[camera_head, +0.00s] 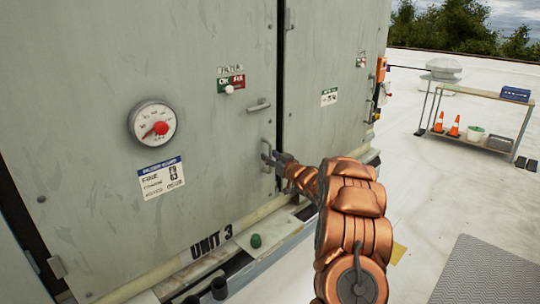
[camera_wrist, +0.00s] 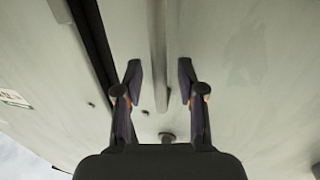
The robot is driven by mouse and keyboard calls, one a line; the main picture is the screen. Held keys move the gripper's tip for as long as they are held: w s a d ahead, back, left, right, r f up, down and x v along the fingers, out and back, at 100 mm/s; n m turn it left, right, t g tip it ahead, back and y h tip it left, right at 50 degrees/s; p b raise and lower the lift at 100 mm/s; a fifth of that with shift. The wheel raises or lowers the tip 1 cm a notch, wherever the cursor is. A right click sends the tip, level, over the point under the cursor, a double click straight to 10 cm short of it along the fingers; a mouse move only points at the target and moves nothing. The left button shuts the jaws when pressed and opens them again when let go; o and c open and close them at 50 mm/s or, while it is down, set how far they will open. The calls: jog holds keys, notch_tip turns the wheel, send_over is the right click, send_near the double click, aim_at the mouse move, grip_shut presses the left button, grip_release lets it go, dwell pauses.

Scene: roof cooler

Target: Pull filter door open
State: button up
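The filter door (camera_head: 90,90) is the large grey-green panel with a FILTER label (camera_head: 231,69). A dark gap runs down its right edge; I cannot tell whether it is slightly ajar. My gripper (camera_head: 276,158) is at the lower handle. In the wrist view, my gripper's fingers (camera_wrist: 159,82) are apart, with a grey bar (camera_wrist: 158,45) running between them. Neither finger visibly touches the bar. My own arm hides part of the cabinet's lower right.
The door carries a gauge (camera_head: 154,124) and a paper label (camera_head: 161,178). A ledge with a green knob (camera_head: 256,240) runs below. A grey mat (camera_head: 487,272) lies at lower right. A table (camera_head: 480,95) and orange cones (camera_head: 454,130) stand farther back. The roof between is open.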

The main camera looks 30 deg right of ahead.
jog(key=shift+w, duration=0.35)
grip_shut()
dwell(0.6)
